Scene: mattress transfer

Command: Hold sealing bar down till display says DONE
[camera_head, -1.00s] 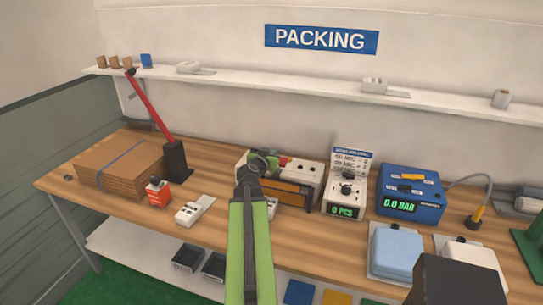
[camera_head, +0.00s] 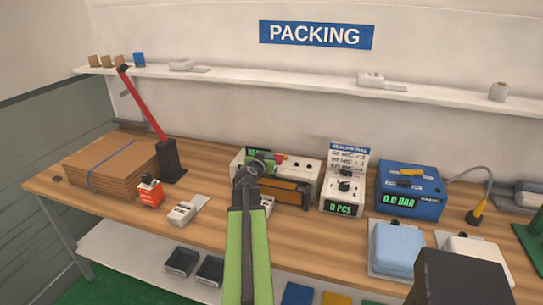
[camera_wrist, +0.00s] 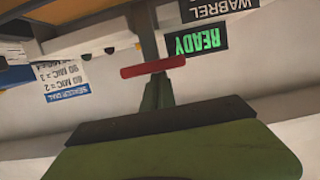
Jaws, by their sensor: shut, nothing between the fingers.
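The sealer (camera_head: 292,193) stands at the middle of the bench, a pale box with an orange-brown front. Its small green display (camera_head: 251,153) shows at its back left; in the wrist view the display (camera_wrist: 195,40) appears upside down and reads READY. A red grip (camera_wrist: 152,68) on a grey lever, apparently the sealing bar's handle, lies just beyond my gripper's end in the wrist view. My gripper (camera_head: 259,164) is shut and empty over the sealer's left part, hiding some of it. I cannot tell whether it touches the grip.
Right of the sealer stand a dial unit (camera_head: 343,189) reading 0 PCS and a blue device (camera_head: 410,190) reading 0.0 BAR. On the left are stacked cardboard (camera_head: 112,165), a red-handled lever press (camera_head: 170,161) and a small red box (camera_head: 150,190). A shelf (camera_head: 290,82) runs behind.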

